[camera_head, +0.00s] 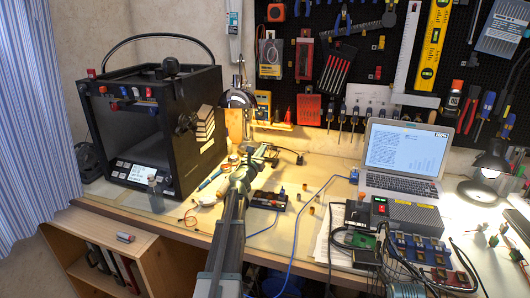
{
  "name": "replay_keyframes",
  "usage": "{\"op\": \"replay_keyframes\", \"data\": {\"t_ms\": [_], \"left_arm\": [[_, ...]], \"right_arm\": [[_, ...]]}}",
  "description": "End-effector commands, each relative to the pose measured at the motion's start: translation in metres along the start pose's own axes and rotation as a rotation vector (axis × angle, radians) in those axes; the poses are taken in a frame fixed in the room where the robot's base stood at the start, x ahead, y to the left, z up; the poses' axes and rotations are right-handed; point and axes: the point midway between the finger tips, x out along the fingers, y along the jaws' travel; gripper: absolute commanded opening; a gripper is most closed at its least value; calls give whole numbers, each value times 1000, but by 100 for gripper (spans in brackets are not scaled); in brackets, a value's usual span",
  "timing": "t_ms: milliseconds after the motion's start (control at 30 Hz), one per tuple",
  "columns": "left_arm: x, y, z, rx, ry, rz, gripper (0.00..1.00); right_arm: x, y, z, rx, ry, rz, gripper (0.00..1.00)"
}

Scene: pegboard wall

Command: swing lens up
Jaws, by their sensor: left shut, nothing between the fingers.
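My left arm reaches in from the bottom middle. Its gripper (264,155) is shut and empty over the bench, below and to the right of the lens and apart from it. The arm and gripper hide part of the bench beneath the lens. My right gripper is not in view.
The black 3D printer (155,125) stands close on the left. A laptop (403,155), a power supply box (408,215) and a lit desk lamp (490,165) are on the right. A blue cable (298,225) crosses the bench. Tools hang on the black pegboard behind.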

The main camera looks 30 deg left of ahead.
Motion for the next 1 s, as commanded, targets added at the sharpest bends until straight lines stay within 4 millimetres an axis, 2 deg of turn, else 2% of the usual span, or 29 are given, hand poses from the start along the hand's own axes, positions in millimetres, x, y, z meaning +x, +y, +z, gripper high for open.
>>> {"op": "replay_keyframes", "data": {"t_ms": [267, 600, 900, 1000], "left_arm": [[8, 0, 26, 0, 0, 0, 0], [29, 0, 54, 0, 0, 0, 0], [54, 0, 73, 0, 0, 0, 0], [58, 0, 74, 0, 0, 0, 0]], "right_arm": [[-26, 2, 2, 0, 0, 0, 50], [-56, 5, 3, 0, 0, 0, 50], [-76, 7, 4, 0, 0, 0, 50], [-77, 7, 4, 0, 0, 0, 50]]}}
